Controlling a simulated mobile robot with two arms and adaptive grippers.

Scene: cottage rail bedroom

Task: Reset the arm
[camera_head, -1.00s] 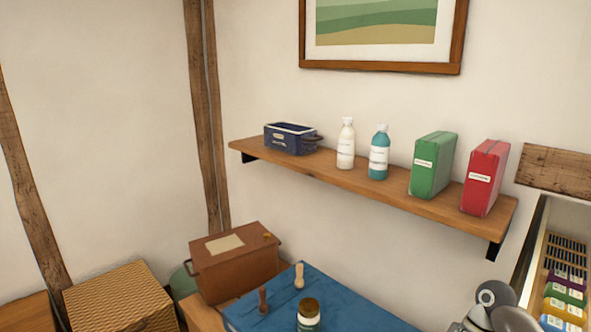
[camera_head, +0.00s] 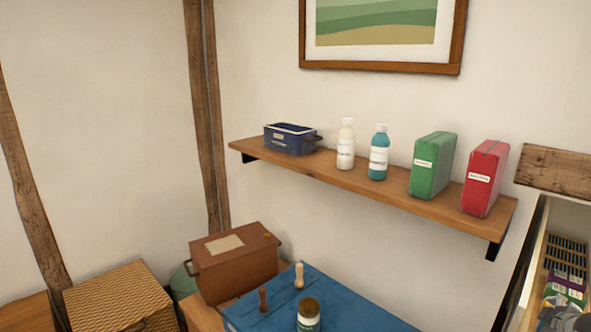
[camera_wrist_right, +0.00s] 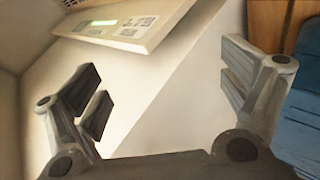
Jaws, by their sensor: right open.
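My right gripper (camera_wrist_right: 165,92) is open and empty in the right wrist view, its two dark-padded fingers spread wide apart. Nothing lies between the fingertips except a pale surface behind them. A cream panel with a small green display (camera_wrist_right: 110,24) and dark markings is beyond the fingers at the top. In the head view, only a grey piece of my arm shows at the bottom right corner. My left gripper is not in view.
A wall shelf (camera_head: 340,180) holds a blue bin (camera_head: 290,138), two bottles, a green box (camera_head: 432,165) and a red box (camera_head: 484,178). Below are a brown case (camera_head: 235,265), a blue surface (camera_head: 360,305) with a jar (camera_head: 308,316), and a wicker box (camera_head: 118,296).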

